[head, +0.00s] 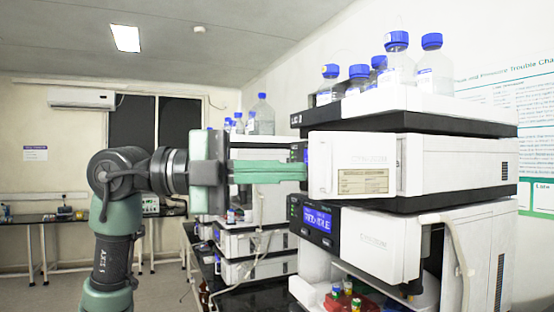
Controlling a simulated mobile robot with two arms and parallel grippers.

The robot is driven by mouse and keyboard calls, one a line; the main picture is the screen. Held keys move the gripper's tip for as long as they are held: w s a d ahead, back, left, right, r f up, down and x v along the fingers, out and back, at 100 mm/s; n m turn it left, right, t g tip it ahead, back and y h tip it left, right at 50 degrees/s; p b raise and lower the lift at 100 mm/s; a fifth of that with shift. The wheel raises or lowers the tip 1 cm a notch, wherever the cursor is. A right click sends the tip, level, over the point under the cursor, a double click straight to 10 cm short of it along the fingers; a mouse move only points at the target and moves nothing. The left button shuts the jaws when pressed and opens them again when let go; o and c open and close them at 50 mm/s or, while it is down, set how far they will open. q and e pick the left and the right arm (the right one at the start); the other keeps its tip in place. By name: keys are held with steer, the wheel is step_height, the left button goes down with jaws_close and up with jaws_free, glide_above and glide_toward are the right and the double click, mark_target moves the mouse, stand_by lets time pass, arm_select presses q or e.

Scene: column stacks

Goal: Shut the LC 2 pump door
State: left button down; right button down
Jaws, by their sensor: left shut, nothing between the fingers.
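The LC 2 stack (405,122) stands at the right, with its label on the dark upper edge. The pump door (345,157) is a white panel with a pale label on the upper module. I cannot tell from this angle whether it is fully flush with the module. My left gripper (304,171) is shut and empty. Its green fingers point right, and their tips are at the door's left edge, beside the module's partly hidden display. Whether they touch the door is unclear. My right gripper is not in view.
Blue-capped bottles (396,62) stand on top of the stack. Below the pump, another module has a lit display (317,219) and an open bay with a red vial rack (352,300). Another instrument stack (255,242) stands behind. Open floor lies at the left.

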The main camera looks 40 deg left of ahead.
mark_target(316, 169)
arm_select(q)
steer(key=w+p, duration=0.1)
steer(key=w, duration=0.1)
steer(key=w+d+p, duration=0.2)
steer(key=w, duration=0.1)
steer(key=shift+w+r, duration=0.2)
steer(key=shift+w, duration=0.15)
steer(key=shift+w+a+f, duration=0.1)
steer(key=shift+a, duration=0.3)
steer(key=shift+d, duration=0.25)
steer(key=shift+a, duration=0.15)
